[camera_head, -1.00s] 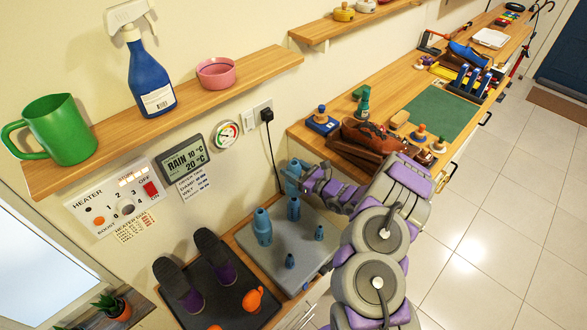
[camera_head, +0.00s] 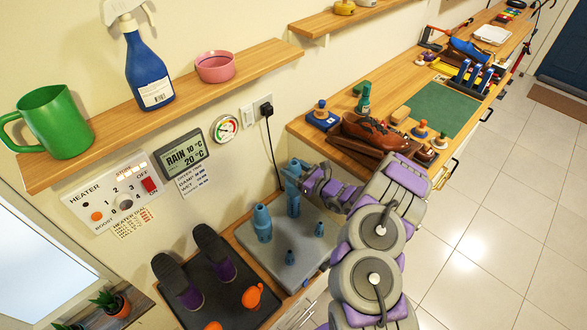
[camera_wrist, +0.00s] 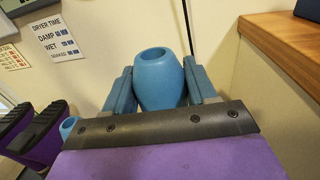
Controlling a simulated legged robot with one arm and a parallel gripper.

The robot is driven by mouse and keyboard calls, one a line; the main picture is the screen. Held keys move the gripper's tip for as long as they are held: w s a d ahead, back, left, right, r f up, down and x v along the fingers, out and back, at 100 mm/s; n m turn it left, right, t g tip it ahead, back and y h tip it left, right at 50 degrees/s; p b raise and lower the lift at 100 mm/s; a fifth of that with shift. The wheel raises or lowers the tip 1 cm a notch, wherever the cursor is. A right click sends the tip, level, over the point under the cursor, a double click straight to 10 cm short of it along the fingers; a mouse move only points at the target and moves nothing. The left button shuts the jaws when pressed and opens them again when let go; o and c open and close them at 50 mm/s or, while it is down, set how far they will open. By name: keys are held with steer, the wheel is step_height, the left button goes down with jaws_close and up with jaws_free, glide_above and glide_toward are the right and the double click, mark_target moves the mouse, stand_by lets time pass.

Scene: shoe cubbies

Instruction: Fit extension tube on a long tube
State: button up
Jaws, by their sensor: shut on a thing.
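My gripper (camera_wrist: 163,90) is shut on a blue extension tube (camera_wrist: 160,75). In the wrist view its round open mouth faces up between the two blue fingers. In the head view my gripper (camera_head: 292,175) is at the back of the grey board (camera_head: 275,257), right over an upright blue long tube (camera_head: 293,202). The held tube's lower end is hidden, so I cannot tell whether it touches the long tube. Another tall blue tube (camera_head: 262,223), with a narrower top, stands to the left.
A dark tray (camera_head: 222,290) with shoes and orange items lies left of the board. The wooden counter (camera_head: 310,135) rises at the right, with a brown shoe (camera_head: 378,133) on it. A black cord (camera_head: 273,150) hangs on the wall behind.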

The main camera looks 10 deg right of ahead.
mark_target(294, 186)
steer(key=shift+f+b, duration=0.75)
steer(key=shift+f, duration=1.25)
steer(key=shift+f, duration=2.6)
steer(key=o, duration=1.1)
steer(key=shift+o, duration=0.2)
steer(key=p+v, duration=0.4)
steer(key=v, duration=1.3)
steer(key=shift+s+d, duration=0.2)
